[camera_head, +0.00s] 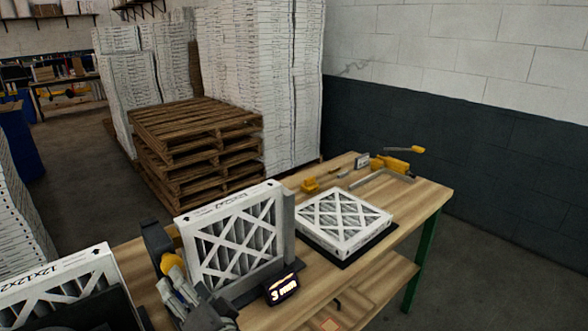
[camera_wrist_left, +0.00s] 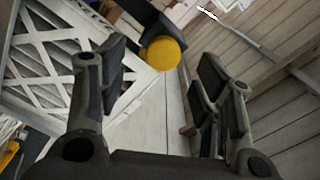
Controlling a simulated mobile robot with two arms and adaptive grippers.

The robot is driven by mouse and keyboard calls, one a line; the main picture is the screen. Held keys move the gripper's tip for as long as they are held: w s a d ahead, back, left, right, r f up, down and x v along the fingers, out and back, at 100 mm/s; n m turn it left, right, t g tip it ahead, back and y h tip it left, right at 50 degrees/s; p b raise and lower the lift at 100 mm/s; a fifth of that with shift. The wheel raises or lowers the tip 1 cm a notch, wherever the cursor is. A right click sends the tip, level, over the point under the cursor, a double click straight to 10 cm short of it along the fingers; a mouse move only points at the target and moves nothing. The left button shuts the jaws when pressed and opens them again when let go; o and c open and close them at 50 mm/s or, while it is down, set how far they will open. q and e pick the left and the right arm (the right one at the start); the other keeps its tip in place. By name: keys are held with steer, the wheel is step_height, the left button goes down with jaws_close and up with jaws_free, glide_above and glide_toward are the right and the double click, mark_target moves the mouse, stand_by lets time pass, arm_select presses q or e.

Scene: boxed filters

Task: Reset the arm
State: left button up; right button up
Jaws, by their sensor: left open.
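My left gripper (camera_head: 190,300) is at the bottom of the head view, over the near side of the wooden table, just in front of an upright white-framed filter (camera_head: 235,240). In the left wrist view its two dark fingers (camera_wrist_left: 163,85) stand wide apart with nothing between them. A round yellow knob (camera_wrist_left: 163,53) on a dark part shows beyond the fingertips. The filter's white lattice (camera_wrist_left: 60,60) lies to the left of the fingers in that view. My right gripper does not show in either view.
A second filter (camera_head: 344,222) lies flat on a dark base at right. Another filter (camera_head: 60,288) leans at bottom left. A small lit display (camera_head: 282,289) stands near the upright filter. A yellow-handled tool (camera_head: 391,163) lies at the table's (camera_head: 428,192) far end. Stacked pallets (camera_head: 195,125) stand behind.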

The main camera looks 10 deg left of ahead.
arm_select(q)
steer(key=s+f+g+h, duration=0.2)
steer(key=s+f+h, duration=0.15)
steer(key=f, duration=0.45)
steer(key=s+f+g+h, duration=0.25)
steer(key=s+f, duration=0.25)
steer(key=f, duration=0.3)
steer(key=s+d+f+g+h, duration=0.2)
steer(key=s+d+f+h, duration=0.15)
steer(key=s, duration=0.25)
steer(key=s+d+f+g+h, duration=0.2)
steer(key=s+d+f+h, duration=0.15)
steer(key=s, duration=0.35)
step_height(320, 180, down, 28)
steer(key=b, duration=0.3)
steer(key=s+a+f+g+b, duration=0.2)
steer(key=s+a+f+b, duration=0.1)
steer(key=s+f, duration=1.4)
step_height(320, 180, down, 2)
steer(key=shift+s+a, duration=0.2)
steer(key=shift+s, duration=0.2)
